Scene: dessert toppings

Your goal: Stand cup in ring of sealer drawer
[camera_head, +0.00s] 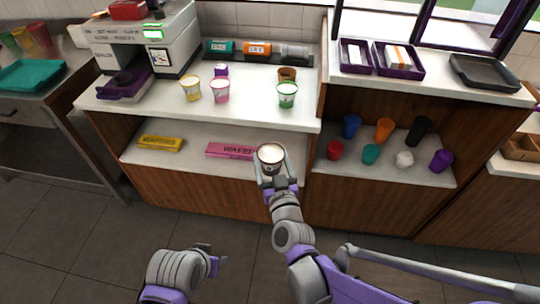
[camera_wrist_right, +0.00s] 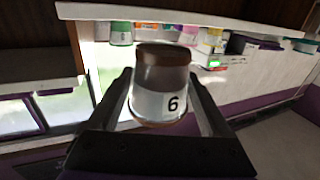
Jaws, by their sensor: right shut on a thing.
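My right gripper (camera_head: 271,166) is shut on a cup (camera_head: 270,152), held in front of the middle counter at the height of its lower shelf. In the right wrist view the cup (camera_wrist_right: 162,88) sits between the two fingers, with a brown part and a white band marked 6. In the head view its round top looks pale. The sealer (camera_head: 155,42) is a light grey machine at the back left of the counter. Its purple drawer (camera_head: 122,86) sticks out at the front; its ring is dark and hard to make out. My left gripper (camera_head: 207,262) is low at the front, far from the sealer.
Yellow (camera_head: 190,90), pink (camera_head: 220,91) and green-marked (camera_head: 287,95) cups stand on the upper counter, with a brown cup (camera_head: 287,74) behind. The lower shelf holds a yellow packet (camera_head: 161,143) and a pink wafer box (camera_head: 229,150). Several coloured cups stand on the right shelf (camera_head: 350,172).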

